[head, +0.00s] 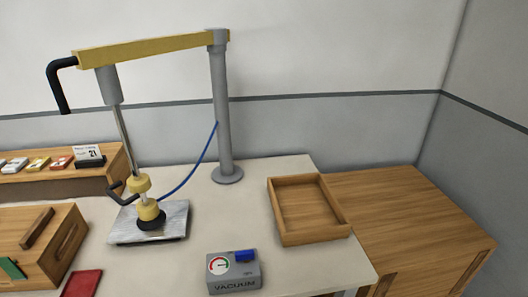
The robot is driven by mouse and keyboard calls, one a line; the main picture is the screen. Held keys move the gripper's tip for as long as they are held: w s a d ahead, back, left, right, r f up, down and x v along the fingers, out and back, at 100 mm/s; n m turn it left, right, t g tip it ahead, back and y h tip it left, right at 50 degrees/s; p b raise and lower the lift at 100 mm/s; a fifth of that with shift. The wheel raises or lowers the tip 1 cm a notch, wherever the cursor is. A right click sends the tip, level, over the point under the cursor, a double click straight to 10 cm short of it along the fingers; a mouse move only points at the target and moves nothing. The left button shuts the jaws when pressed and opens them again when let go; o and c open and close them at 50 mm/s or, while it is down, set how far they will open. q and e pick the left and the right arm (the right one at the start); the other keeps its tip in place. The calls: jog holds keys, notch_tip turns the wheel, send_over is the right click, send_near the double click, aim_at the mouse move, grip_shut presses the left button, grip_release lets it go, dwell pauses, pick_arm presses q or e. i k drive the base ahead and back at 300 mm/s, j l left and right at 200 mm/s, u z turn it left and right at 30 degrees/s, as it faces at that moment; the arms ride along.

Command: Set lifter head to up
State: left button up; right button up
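The lifter has a grey post (222,110) standing on the white table and a yellow boom (145,48) reaching left from its top. A black handle (58,85) hangs at the boom's left end. A grey tube with a thin rod (123,128) hangs from the boom down to the yellow lifter head (147,208). The head has a small dark handle at its left and a black cup at the bottom. The cup is low and seems to rest on the shiny metal plate (175,222). Neither gripper shows in the head view.
A grey vacuum box (235,284) with a gauge and a blue switch (245,255) is at the table's front. An empty wooden tray (335,222) sits at the right. A wooden box (68,255) and a red item (82,283) are front left. A wooden cabinet (420,220) stands right.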

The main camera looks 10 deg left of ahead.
aim_at(151, 217)
jog(key=u, duration=1.25)
